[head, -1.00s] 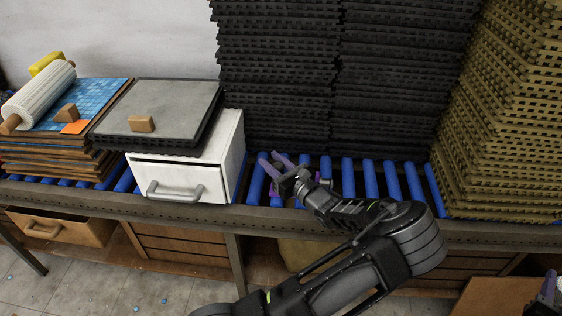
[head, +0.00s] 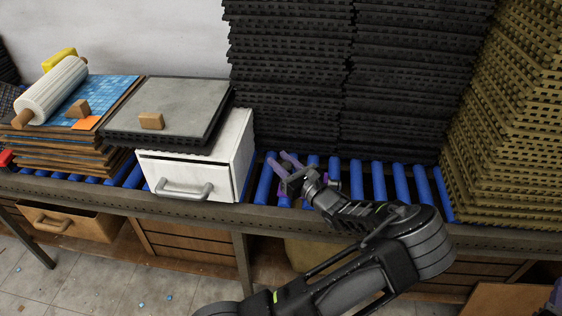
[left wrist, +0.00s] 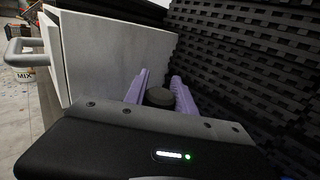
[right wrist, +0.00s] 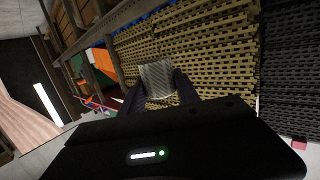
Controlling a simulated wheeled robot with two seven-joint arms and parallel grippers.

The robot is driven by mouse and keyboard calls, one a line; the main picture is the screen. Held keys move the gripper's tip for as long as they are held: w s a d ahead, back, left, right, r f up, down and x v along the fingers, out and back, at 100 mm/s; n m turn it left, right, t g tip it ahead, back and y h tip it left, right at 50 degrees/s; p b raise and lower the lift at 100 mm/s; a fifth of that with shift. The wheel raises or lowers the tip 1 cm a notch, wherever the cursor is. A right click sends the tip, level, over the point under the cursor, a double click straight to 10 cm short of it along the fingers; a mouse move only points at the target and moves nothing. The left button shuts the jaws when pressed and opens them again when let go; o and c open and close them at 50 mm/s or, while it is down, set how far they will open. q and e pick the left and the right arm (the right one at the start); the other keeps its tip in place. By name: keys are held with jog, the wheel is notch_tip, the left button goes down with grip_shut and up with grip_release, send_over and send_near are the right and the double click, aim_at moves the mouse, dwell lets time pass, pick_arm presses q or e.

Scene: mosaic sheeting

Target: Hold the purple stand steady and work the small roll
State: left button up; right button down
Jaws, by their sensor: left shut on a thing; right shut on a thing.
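My left gripper (head: 286,160) has pale purple fingers and hangs over the blue rollers, right of the white drawer box. In the left wrist view the fingers (left wrist: 158,84) flank a small dark round piece (left wrist: 160,97). In the right wrist view my right gripper (right wrist: 157,82) has dark fingers on either side of a small grey ribbed piece (right wrist: 158,77). I cannot tell if either piece is the small roll. No separate purple stand can be made out. A large white roller with wooden ends (head: 52,90) lies on the sheet stack at left.
The white drawer box (head: 246,150) carries a grey slab (head: 180,100) with a wooden block. Tall black mat stacks (head: 290,70) stand behind, tan mat stacks (head: 515,120) at right. Blue rollers (head: 378,182) between are bare. A sheet stack with blue mosaic (head: 112,92) is at left.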

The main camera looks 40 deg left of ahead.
pick_arm(q)
grip_shut()
jog(key=o, duration=1.2)
grip_release()
jog(key=shift+o, duration=0.2)
jog(key=shift+d, duration=0.1)
jog(key=s+d, duration=0.1)
jog(key=d, duration=1)
jog(key=shift+s+d, duration=0.35)
jog(key=shift+d, duration=0.05)
